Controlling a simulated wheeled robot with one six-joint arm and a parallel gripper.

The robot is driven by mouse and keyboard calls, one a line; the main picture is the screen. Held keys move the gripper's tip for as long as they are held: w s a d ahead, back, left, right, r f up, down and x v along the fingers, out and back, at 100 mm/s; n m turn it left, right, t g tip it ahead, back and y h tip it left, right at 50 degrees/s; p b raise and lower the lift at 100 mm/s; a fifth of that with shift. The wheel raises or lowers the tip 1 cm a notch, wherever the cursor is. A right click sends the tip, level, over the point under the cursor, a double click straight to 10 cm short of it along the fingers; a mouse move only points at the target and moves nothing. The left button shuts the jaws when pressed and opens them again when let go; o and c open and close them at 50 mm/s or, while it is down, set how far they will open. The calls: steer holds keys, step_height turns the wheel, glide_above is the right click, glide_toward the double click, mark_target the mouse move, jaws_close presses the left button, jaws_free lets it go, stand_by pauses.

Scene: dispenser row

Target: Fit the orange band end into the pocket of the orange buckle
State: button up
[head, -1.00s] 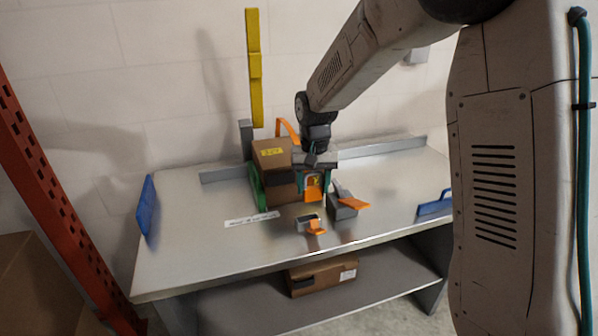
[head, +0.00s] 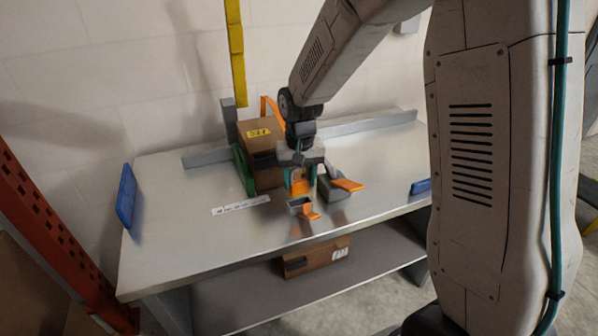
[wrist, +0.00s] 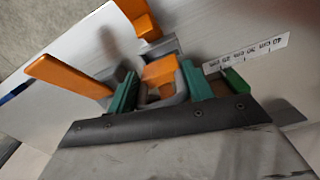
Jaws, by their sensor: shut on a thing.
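My gripper (head: 301,184) is shut on the orange band end (head: 299,187), just above the tabletop. In the wrist view the band end (wrist: 160,73) sits between my green fingers (wrist: 160,88), with a grey piece around it. The orange buckle (head: 300,206), a small grey body with an orange tongue, lies on the table just in front of my gripper. In the wrist view the buckle (wrist: 160,46) is directly beyond the band end. The band end looks apart from the pocket, but the gap is small and I cannot tell it exactly. An orange strap (head: 268,104) arches behind the carton.
A taped brown carton (head: 257,140) stands behind my gripper, beside a green plate (head: 244,170). A grey block with an orange lever (head: 347,185) is close on the right. A printed scale strip (head: 240,205) lies left. The front left of the table (head: 190,250) is clear.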

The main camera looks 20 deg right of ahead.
mark_target(299, 193)
steer(key=shift+f, duration=2.6)
steer(key=o, duration=1.1)
step_height(299, 193, up, 8)
steer(key=shift+f, duration=0.15)
